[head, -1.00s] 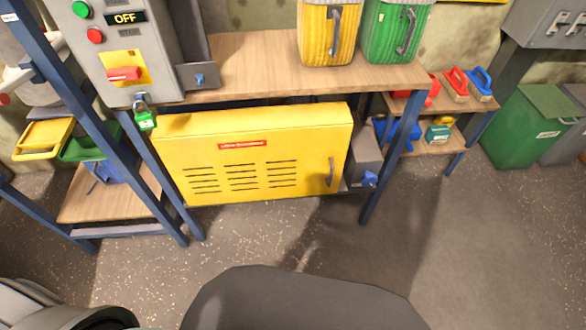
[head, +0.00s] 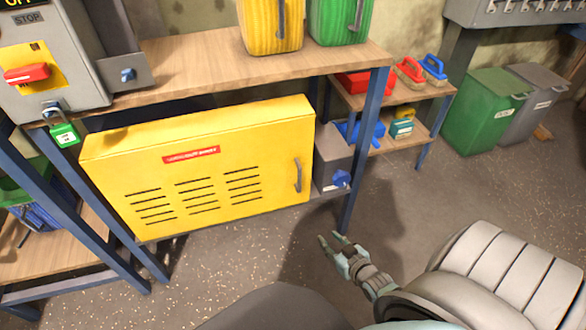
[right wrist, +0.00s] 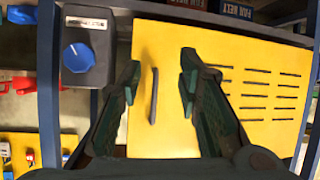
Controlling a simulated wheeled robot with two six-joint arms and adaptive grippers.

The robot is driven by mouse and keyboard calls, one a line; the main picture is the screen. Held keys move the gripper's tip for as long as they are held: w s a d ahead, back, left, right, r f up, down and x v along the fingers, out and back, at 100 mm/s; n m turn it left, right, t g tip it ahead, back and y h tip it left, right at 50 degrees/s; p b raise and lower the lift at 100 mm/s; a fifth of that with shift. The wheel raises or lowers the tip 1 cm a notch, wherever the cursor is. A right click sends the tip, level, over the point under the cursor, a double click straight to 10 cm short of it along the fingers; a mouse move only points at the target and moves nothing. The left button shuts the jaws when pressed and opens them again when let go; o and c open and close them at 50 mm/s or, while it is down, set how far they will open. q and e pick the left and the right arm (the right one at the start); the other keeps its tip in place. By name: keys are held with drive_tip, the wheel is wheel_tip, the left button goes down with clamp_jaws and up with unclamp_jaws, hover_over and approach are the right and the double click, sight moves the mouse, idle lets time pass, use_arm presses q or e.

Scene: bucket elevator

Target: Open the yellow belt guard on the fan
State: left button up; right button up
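The yellow belt guard (head: 240,205) is a slotted panel with a red label under the wooden bench top, and it looks closed. Its grey vertical handle (head: 298,175) is near its right edge. My right gripper (head: 332,240) is open and empty, below and right of the handle in the head view. In the right wrist view the open fingers (right wrist: 158,85) point at the guard (right wrist: 215,130), with the handle (right wrist: 153,95) seen between them, apart from both. My left gripper is not in view.
A grey box with a blue knob (head: 341,179) sits just right of the guard; the knob (right wrist: 78,57) also shows in the right wrist view. A blue bench leg (head: 366,150) stands beside it. A green padlock (head: 64,134) hangs from the control box. Floor in front is clear.

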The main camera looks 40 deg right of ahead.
drive_tip(key=w+d+r+t+b, duration=0.2)
drive_tip(key=w+t+b, duration=0.1)
drive_tip(key=w, duration=0.2)
use_arm(q)
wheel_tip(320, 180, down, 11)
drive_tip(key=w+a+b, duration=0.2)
drive_tip(key=b, duration=0.3)
use_arm(e)
wheel_tip(320, 180, up, 6)
drive_tip(key=t+b, duration=0.2)
drive_tip(key=b, duration=0.2)
hover_over(299, 190)
drive_tip(key=shift+d, duration=0.2)
drive_tip(key=shift+w+r, duration=0.2)
drive_tip(key=shift+w, duration=0.05)
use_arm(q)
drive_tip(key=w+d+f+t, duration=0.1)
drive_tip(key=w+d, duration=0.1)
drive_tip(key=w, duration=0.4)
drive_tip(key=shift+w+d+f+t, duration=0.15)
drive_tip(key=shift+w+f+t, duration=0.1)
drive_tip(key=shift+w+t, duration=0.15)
use_arm(e)
clamp_jaws()
